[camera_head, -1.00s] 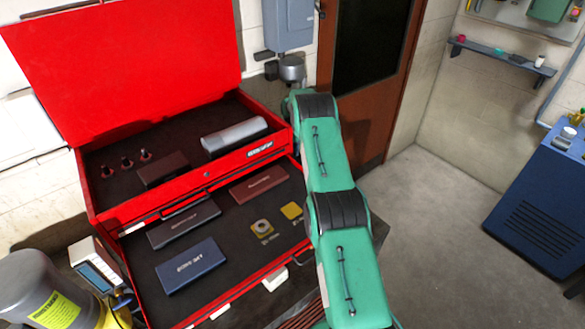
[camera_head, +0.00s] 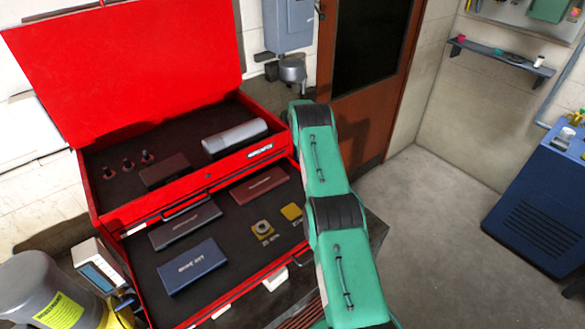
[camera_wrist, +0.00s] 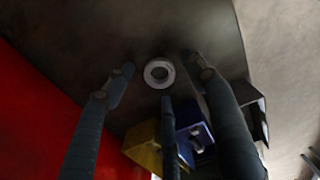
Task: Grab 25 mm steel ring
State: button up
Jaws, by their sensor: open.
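A grey metal ring (camera_wrist: 159,73) lies flat on a dark surface in the wrist view. Its size cannot be read there. My gripper (camera_wrist: 158,67) is open, with dark fingers to the left, right and below the ring in the picture. The fingers appear apart from the ring; their height above it is hard to tell. In the head view my green arm hides the gripper and this spot. A round metal piece on a small yellow square (camera_head: 262,229) sits in the open red drawer; I cannot tell whether it is a steel ring.
A yellow block (camera_wrist: 145,146) and a blue box (camera_wrist: 194,143) stand close below the ring in the wrist view. A red wall (camera_wrist: 35,115) is at left. The head view shows the red tool chest (camera_head: 205,184) and a blue cabinet (camera_head: 535,205).

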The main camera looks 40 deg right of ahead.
dwell(0.5)
jog(key=c, duration=1.3)
jog(key=shift+r+b, duration=0.85)
jog(key=shift+r, duration=4.15)
